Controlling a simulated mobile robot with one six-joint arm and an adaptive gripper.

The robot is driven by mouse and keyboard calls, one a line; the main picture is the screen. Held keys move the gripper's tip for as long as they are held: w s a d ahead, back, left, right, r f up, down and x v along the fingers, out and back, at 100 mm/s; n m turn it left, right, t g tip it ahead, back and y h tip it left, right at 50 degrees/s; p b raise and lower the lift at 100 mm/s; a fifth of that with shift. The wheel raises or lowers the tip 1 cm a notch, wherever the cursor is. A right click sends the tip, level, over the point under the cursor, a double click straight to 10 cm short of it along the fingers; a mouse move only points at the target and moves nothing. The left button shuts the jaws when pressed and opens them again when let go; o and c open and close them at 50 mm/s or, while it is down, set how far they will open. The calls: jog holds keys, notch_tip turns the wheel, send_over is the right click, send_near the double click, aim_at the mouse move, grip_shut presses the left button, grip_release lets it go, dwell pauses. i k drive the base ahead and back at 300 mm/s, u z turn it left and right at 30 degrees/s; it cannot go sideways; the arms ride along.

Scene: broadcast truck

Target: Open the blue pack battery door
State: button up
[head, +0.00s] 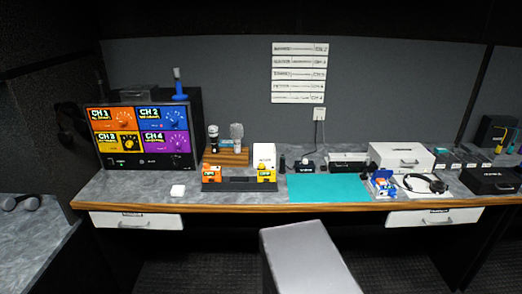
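A small blue and white item (382,184) with a touch of red stands at the right edge of the teal mat (325,188) on the long counter. It is the likeliest blue pack, but it is too small to be sure. I cannot make out a battery door on it, or whether one is open or shut. My gripper is not in view.
A dark dock (238,184) holds an orange pack and a yellow pack. A headset (436,185) lies right of the blue item, with a white drawer box (402,157) behind. A coloured channel panel (140,133) stands left. The teal mat is mostly clear.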

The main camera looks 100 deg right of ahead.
aim_at(383, 172)
jog(key=u, duration=0.05)
jog(key=k, duration=0.1)
jog(key=z, duration=2.7)
jog(key=k, duration=0.15)
jog(key=z, duration=1.6)
jog(key=i, duration=0.25)
jog(key=z, duration=0.05)
